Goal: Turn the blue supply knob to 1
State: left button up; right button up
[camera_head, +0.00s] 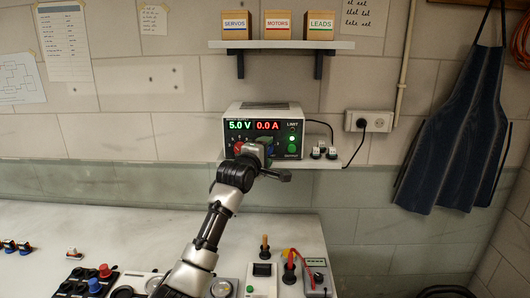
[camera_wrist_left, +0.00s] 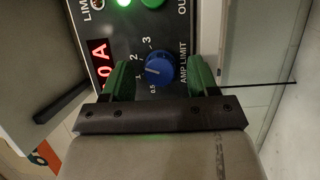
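The blue supply knob (camera_wrist_left: 159,69) is on the dark panel marked AMP LIMIT, with the scale 0.5, 1, 2, 3 beside it. Its pointer mark is too small to read surely. My left gripper (camera_wrist_left: 160,78) is open, with one green finger on each side of the knob and a visible gap to each. In the head view my left gripper (camera_head: 262,152) is in front of the power supply (camera_head: 250,113) and mostly hides the knob. The supply's display reads 5.0 V and 0.0 A. My right gripper is in neither view.
A red knob (camera_head: 238,147) is left of my gripper on the same panel. Small plugs (camera_head: 324,152) stand on the supply's shelf. The bench (camera_head: 120,228) below holds several devices and handles.

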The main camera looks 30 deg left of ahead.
pick_arm(q)
jog(key=c, duration=0.9)
jog(key=n+y, duration=0.1)
jog(key=n, duration=0.2)
jog(key=n+t, duration=0.1)
jog(key=n, duration=0.2)
jog(key=n+t+y, duration=0.1)
jog(key=n, duration=0.2)
jog(key=shift+d+f+n+y+b, duration=0.1)
jog(key=shift+f+n+y+b, duration=0.15)
jog(key=shift+n+y+b, duration=0.1)
jog(key=shift+t, duration=0.3)
jog(key=o, duration=0.9)
jog(key=shift+o, duration=0.2)
